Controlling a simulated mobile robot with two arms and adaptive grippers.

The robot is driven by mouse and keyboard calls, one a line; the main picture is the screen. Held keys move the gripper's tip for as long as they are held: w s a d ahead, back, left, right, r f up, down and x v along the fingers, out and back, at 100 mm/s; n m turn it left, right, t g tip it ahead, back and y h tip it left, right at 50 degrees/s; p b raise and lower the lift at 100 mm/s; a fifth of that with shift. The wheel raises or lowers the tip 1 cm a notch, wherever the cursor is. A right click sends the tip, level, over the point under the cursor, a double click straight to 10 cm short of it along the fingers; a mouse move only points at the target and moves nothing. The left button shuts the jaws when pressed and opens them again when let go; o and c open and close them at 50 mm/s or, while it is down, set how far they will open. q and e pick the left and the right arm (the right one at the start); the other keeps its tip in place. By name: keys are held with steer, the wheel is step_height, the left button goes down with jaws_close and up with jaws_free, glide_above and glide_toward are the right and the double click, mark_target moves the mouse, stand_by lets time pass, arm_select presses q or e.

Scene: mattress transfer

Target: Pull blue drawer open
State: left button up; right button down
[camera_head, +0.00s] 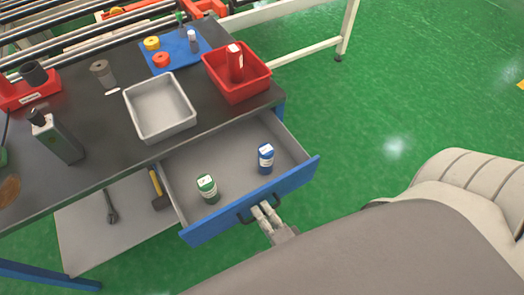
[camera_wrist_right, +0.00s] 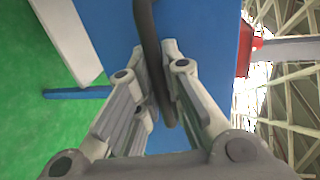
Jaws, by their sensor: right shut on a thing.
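The blue drawer (camera_head: 292,184) stands pulled out from under the dark workbench top, and its grey inside shows. A green-labelled bottle (camera_head: 208,189) and a blue bottle (camera_head: 265,158) stand in it. My right gripper (camera_head: 262,212) is at the drawer's front, shut on the dark handle (camera_head: 243,216). In the right wrist view the gripper's fingers (camera_wrist_right: 163,85) are on both sides of the dark handle bar (camera_wrist_right: 149,35), against the blue drawer front (camera_wrist_right: 206,45). My left gripper is not in view.
On the bench are a grey tray (camera_head: 133,103), a red bin (camera_head: 264,72) with a red and white item, and a blue mat (camera_head: 186,62) with small parts. A lower shelf (camera_head: 85,233) holds a wrench and hammer. Green floor (camera_head: 400,100) is clear at right.

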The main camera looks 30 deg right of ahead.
steer(key=c, duration=1.5)
jaws_free()
steer(key=v, duration=1.2)
